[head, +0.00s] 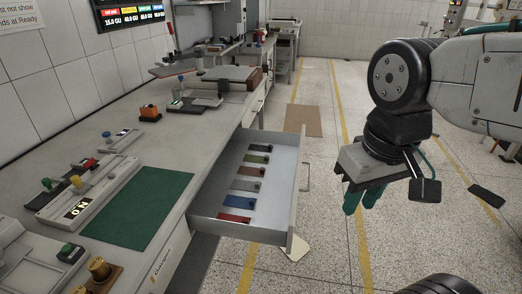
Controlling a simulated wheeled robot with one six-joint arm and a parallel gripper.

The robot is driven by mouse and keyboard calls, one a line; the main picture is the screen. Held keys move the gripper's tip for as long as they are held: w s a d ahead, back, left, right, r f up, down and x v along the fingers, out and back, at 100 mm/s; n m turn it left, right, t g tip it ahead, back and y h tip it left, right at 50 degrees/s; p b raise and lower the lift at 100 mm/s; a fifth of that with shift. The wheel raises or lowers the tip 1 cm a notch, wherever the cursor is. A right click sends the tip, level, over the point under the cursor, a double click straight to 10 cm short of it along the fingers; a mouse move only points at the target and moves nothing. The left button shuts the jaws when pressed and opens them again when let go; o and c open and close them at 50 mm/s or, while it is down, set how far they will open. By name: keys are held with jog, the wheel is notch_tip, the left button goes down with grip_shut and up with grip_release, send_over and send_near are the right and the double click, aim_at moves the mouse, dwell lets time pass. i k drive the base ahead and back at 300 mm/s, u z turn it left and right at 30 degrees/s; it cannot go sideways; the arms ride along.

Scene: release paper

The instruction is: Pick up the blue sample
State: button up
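The blue sample (239,203) is a flat dark-blue strip lying in the open drawer (203,205), between a red sample and a grey-green one. My gripper (362,199) hangs to the right of the drawer, over the floor and well apart from the sample. It points down, with two teal fingers slightly apart and nothing visible between them.
Nearer in the drawer lies a red sample (235,217); farther back are a green sample (257,159) and several others. The drawer front (299,185) stands toward my gripper. A green mat (140,212) and a device with knobs (78,191) are on the bench.

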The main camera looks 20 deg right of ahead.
aim_at(233, 201)
jog(key=z, duration=1.45)
jog(key=i, duration=2.55)
jog(key=u, duration=2.9)
